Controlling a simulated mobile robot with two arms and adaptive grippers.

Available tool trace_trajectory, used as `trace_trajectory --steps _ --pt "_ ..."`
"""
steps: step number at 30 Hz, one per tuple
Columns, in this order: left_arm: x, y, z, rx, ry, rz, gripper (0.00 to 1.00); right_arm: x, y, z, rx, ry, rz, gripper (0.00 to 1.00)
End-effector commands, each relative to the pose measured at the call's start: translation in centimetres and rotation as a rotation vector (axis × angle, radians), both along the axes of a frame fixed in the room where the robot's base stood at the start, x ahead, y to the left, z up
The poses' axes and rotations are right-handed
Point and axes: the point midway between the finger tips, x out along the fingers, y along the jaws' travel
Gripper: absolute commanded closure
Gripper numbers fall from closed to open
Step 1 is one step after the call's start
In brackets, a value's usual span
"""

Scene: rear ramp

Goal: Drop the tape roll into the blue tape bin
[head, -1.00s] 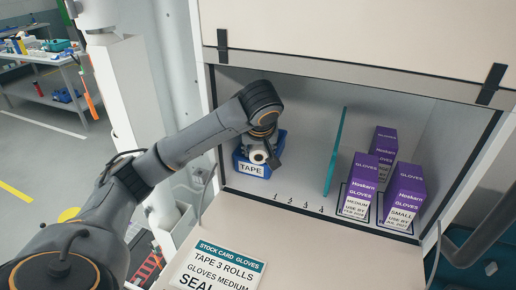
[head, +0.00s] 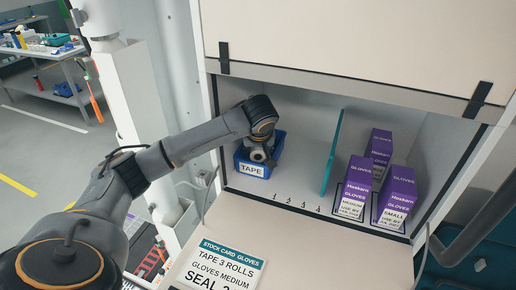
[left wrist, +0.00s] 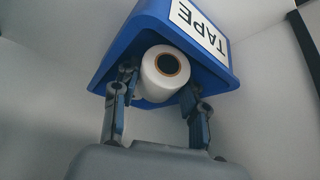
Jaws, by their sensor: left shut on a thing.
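The blue tape bin (head: 240,158) stands at the left end of the cabinet shelf, its white TAPE label facing out. My left gripper (head: 258,159) points down over the bin, with the arm covering part of its opening. In the left wrist view the gripper (left wrist: 158,86) is shut on a white tape roll (left wrist: 149,81) with a dark core. There the blue bin (left wrist: 120,50) appears upside down around and behind the roll. I cannot tell how far the roll is below the rim. My right gripper is not in view.
A teal divider (head: 332,153) stands right of the bin, with free shelf between. Purple glove boxes (head: 357,183) stand beyond it. A stock card (head: 219,264) lies on the front ledge. The raised cabinet door (head: 350,45) hangs above the opening.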

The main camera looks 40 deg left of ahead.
Motion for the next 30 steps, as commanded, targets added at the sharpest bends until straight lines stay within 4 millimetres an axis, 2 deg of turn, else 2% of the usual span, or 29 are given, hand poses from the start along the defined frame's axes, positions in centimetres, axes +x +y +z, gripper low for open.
trace_trajectory --steps 13,14,15,24,29,30 --pt "0.0 -0.1 -1.1 -0.001 0.0 -0.001 0.88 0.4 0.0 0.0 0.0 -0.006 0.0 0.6" --pt "0.0 0.0 -1.1 -0.001 0.0 -0.001 0.51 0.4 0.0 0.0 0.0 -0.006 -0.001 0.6" --pt "0.0 0.0 -1.1 -0.001 0.0 -0.001 0.47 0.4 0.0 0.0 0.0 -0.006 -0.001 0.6" --pt "0.0 0.0 -1.0 -0.001 -0.001 -0.001 0.47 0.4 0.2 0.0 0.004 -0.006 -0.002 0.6" --pt "0.0 0.0 0.5 0.001 -0.003 0.001 0.47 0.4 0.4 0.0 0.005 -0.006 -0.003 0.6" --pt "-0.3 -0.4 0.7 -0.002 -0.005 -0.003 0.47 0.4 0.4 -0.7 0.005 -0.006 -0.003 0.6"
